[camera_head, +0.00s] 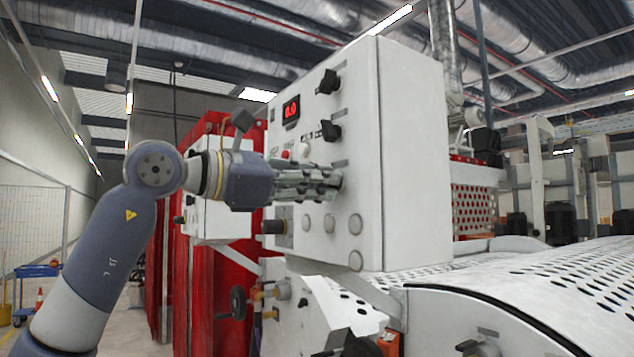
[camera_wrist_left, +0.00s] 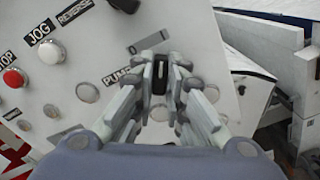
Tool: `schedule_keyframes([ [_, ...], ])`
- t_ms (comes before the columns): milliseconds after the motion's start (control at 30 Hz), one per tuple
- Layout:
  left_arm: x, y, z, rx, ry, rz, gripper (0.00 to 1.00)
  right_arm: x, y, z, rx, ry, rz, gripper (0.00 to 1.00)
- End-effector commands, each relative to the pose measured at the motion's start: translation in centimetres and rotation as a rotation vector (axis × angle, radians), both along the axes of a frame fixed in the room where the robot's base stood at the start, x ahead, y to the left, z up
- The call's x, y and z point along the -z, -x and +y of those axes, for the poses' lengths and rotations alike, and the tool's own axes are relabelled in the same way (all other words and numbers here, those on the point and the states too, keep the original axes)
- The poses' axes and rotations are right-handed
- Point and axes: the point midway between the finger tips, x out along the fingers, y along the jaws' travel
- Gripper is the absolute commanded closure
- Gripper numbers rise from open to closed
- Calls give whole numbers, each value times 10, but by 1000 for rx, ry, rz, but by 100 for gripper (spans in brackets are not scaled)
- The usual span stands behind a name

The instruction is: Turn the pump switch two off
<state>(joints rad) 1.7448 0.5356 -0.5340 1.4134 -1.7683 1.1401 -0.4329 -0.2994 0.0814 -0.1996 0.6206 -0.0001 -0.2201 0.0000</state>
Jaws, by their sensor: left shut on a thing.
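The white control panel (camera_head: 350,120) fills the middle of the head view. My left gripper (camera_head: 333,182) reaches it from the left, with its fingers against the panel face. In the left wrist view, its fingers (camera_wrist_left: 161,80) are closed around a black switch knob (camera_wrist_left: 160,70) beside a label reading "PUMP". The rest of that label is hidden, so the switch number cannot be read. The knob's pointer line looks close to upright in the wrist view. In the head view the fingers hide this knob.
Two other black knobs (camera_head: 328,81) (camera_head: 330,130) and a red display (camera_head: 291,110) sit higher on the panel. A red stop button (camera_wrist_left: 13,78) and several grey buttons (camera_wrist_left: 88,92) are near the gripper. Perforated white machine covers (camera_head: 540,275) lie to the right.

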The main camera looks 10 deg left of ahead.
Motion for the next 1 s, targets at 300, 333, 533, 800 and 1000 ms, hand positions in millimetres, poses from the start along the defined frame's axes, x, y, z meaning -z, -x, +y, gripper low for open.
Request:
schedule_keyframes([
  [300, 0, 0, 0, 0, 47, 48, 100, 1, 0, 1, 0, -2, 0, 68],
  [333, 0, 0, 0, 0, 58, 58, 100, 1, 0, 2, 0, -2, 0, 68],
  [533, 0, 0, 0, 0, 160, 159, 100, 4, 0, 3, 1, -3, 1, 68],
  [800, 1, -1, 0, -1, 340, 338, 100, 9, 1, 3, 1, -3, 1, 68],
  [1000, 1, 0, 1, -1, 472, 468, 100, 13, 1, 3, 1, -3, 1, 68],
])
